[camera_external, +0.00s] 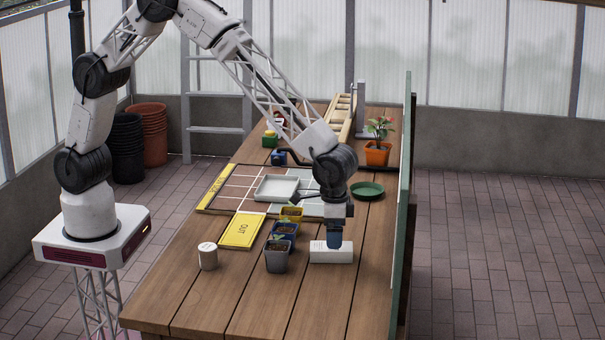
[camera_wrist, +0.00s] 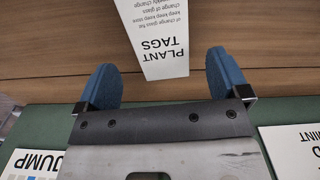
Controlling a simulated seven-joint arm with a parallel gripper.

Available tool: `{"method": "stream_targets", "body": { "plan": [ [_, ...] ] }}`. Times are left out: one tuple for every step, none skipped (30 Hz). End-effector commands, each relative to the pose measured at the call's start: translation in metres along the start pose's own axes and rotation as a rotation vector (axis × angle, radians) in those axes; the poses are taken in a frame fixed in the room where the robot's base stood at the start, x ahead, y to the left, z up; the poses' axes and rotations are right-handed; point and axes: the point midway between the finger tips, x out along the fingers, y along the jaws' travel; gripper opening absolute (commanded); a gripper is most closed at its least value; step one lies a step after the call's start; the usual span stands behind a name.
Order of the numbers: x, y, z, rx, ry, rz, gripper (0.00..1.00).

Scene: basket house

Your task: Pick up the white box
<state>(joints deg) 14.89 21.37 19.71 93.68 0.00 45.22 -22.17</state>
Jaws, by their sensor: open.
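The white box (camera_external: 331,251) lies on the wooden table, right of the small plant pots. In the wrist view the white box (camera_wrist: 163,35) shows black "PLANT TAGS" lettering and runs off the top edge. My gripper (camera_external: 334,242) is directly over the box and points down. In the wrist view my gripper (camera_wrist: 160,62) is open, with a blue finger on each side of the box's near end. Gaps show between the box and both fingers. The outside view does not show clearly how far the fingertips reach down beside the box.
Several small pots, including a grey pot (camera_external: 277,256), stand just left of the box. A white cup (camera_external: 208,256) and a yellow "OUT" panel (camera_external: 241,231) are farther left. A green board (camera_external: 404,190) rises along the table's right edge. The front table is clear.

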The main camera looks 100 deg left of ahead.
Motion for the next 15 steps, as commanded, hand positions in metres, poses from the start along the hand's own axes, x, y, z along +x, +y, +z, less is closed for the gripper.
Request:
{"method": "stream_targets", "body": {
  "plan": [
    [0.003, 0.0, 0.0, 0.0, -0.001, 0.0, 0.94],
    [0.004, 0.0, 0.0, 0.0, -0.001, 0.0, 0.94],
    [0.007, 0.0, 0.001, 0.0, -0.001, 0.0, 0.94],
    [0.01, -0.001, 0.001, 0.0, -0.001, 0.0, 0.94],
    [0.013, -0.001, 0.001, 0.0, -0.002, -0.001, 0.94],
    [0.017, -0.001, 0.001, 0.0, -0.002, -0.001, 0.94],
    [0.02, -0.001, 0.001, 0.0, -0.002, -0.001, 0.94],
    [0.024, -0.001, 0.001, 0.0, -0.002, -0.001, 0.94],
    [0.029, -0.002, 0.002, 0.0, -0.002, -0.001, 0.94],
    [0.033, -0.002, 0.002, 0.0, -0.002, -0.001, 0.94],
    [0.036, -0.002, 0.002, 0.0, -0.002, -0.001, 0.94],
    [0.04, -0.002, 0.002, 0.0, -0.002, -0.001, 0.94],
    [0.043, -0.002, 0.002, 0.0, -0.002, -0.001, 0.94],
    [0.045, -0.002, 0.002, 0.0, -0.002, -0.001, 0.94],
    [0.047, -0.002, 0.001, 0.0, -0.001, -0.001, 0.94]
  ]
}}
